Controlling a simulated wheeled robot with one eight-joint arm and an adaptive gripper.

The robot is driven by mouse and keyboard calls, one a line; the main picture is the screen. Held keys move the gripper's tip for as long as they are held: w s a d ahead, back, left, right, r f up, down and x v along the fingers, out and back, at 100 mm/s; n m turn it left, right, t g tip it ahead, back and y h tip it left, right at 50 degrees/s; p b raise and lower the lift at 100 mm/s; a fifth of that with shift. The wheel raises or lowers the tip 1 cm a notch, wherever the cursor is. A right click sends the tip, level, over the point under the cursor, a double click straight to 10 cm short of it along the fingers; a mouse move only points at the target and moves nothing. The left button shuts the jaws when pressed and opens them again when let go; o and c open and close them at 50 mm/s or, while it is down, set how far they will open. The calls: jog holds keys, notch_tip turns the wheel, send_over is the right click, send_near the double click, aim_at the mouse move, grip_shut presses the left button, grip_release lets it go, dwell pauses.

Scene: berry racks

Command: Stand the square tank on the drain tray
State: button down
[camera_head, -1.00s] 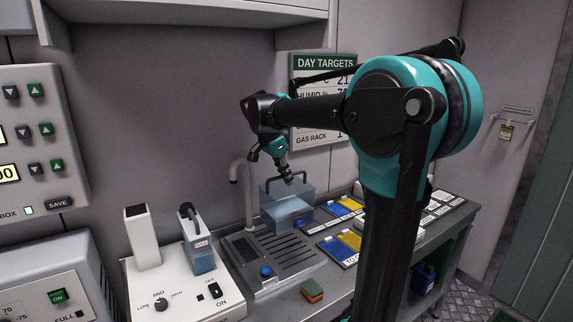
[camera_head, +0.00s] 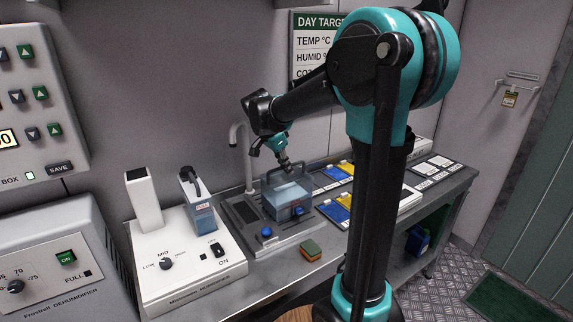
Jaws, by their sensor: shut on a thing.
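The square tank (camera_head: 285,200) is a clear bluish box with a dark handle on top and a blue part low on its front. My gripper (camera_head: 289,167) is shut on the tank's handle, above the box. The tank is upright over the right part of the drain tray (camera_head: 283,238), a grey tray with a dark slotted top. The tank hides much of the slots. I cannot tell whether its base touches the tray.
A white humidifier (camera_head: 180,278) with a smaller tank (camera_head: 200,215) stands left of the tray. A tap (camera_head: 238,150) rises behind the tray. A sponge (camera_head: 311,250) lies in front. Blue and yellow cards (camera_head: 336,212) lie to the right. My arm hides part of the bench.

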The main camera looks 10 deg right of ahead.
jog(key=c, duration=1.6)
grip_release()
jog(key=shift+c, duration=0.2)
jog(key=v, duration=1.2)
